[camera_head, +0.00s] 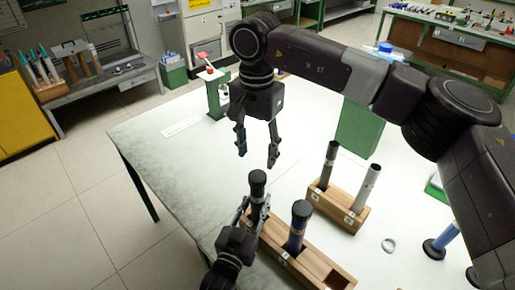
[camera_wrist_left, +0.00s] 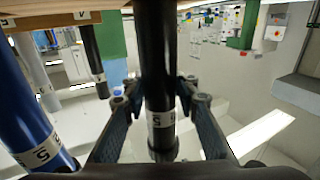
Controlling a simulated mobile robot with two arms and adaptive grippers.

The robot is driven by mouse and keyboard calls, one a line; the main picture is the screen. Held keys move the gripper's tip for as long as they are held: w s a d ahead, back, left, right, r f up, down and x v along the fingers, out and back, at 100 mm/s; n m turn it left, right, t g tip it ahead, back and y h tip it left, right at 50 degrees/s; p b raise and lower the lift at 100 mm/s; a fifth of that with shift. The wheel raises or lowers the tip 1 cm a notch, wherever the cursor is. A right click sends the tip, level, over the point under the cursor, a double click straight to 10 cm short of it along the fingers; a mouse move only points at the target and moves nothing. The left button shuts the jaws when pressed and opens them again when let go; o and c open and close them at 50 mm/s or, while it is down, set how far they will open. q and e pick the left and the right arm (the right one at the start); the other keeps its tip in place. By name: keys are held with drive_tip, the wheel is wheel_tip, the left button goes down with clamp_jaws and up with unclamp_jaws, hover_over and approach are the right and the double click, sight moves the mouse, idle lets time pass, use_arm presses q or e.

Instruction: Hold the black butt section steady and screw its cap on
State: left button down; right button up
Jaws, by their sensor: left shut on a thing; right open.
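The black butt section (camera_head: 256,199) stands upright in the left end of the front wooden rack (camera_head: 338,278). A wider black cap (camera_head: 257,177) sits on its top; I cannot tell how tight it is. My left gripper (camera_head: 253,211) is shut on the section below the cap. In the left wrist view the black section (camera_wrist_left: 156,60) runs between the fingers (camera_wrist_left: 158,92), with a white label and a dark ridged end (camera_wrist_left: 163,148). My right gripper (camera_head: 257,159) is open and empty, pointing down just above the cap, apart from it.
A blue section (camera_head: 297,232) with a black top stands beside the black one in the same rack. A second wooden rack (camera_head: 340,207) behind holds a dark rod and a silver rod. A grey ring (camera_head: 388,245) lies at right. The table's left part (camera_head: 165,150) is mostly clear.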

sight(258, 175)
drive_tip(key=n, duration=0.5)
drive_tip(key=shift+r, duration=0.15)
drive_tip(key=n, duration=0.5)
drive_tip(key=shift+d+r+n, duration=0.1)
drive_tip(key=shift+r+n, duration=0.05)
drive_tip(key=shift+n, duration=0.25)
drive_tip(key=shift+f, duration=4.05)
drive_tip(key=shift+c, duration=0.7)
